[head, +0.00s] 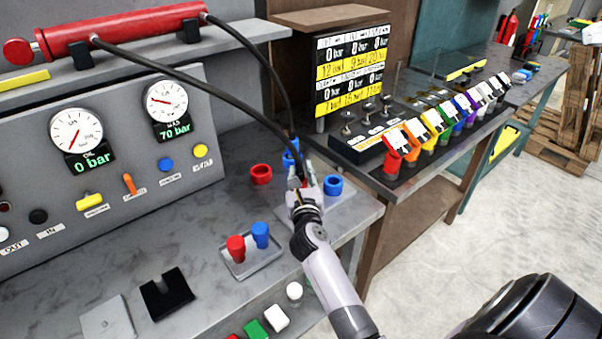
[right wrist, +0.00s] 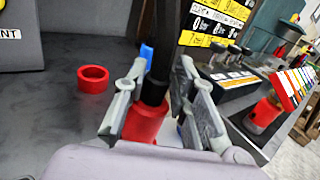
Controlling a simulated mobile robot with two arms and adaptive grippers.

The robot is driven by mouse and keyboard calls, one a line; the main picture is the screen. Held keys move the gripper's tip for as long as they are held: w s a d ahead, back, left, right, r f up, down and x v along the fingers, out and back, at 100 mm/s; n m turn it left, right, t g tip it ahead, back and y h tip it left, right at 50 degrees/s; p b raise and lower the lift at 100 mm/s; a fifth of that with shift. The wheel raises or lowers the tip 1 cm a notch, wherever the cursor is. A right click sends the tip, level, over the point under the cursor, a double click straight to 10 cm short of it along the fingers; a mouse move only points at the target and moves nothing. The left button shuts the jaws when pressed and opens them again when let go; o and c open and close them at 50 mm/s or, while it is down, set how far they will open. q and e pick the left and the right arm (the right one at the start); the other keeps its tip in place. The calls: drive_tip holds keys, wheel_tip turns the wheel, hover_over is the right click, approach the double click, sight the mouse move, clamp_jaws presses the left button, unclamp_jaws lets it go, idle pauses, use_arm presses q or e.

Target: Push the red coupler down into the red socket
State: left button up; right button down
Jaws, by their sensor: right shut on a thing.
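My right gripper (head: 300,180) is over the bench near its right edge. In the right wrist view its fingers (right wrist: 158,85) stand on both sides of the red coupler (right wrist: 146,122), which has a black hose end on top. The gripper is shut on this coupler. In the head view the gripper hides the coupler. A red ring-shaped piece (head: 261,174) stands open on the bench left of the gripper, and in the right wrist view (right wrist: 93,79). I cannot tell whether a red socket lies under the coupler. My left gripper is not in view.
A blue coupler (head: 290,153) stands just behind the gripper and a blue ring (head: 333,185) just right. Two black hoses (head: 215,82) run from a red cylinder (head: 125,32). A small tray (head: 250,264) with red and blue caps sits in front. A gauge panel (head: 110,185) stands left.

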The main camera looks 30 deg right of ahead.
drive_tip(key=shift+f+b, duration=0.6)
drive_tip(key=shift+f, duration=0.15)
drive_tip(key=c, duration=1.3)
unclamp_jaws()
drive_tip(key=shift+o, duration=0.3)
drive_tip(key=v, duration=1.2)
drive_tip(key=shift+a+r, duration=0.1)
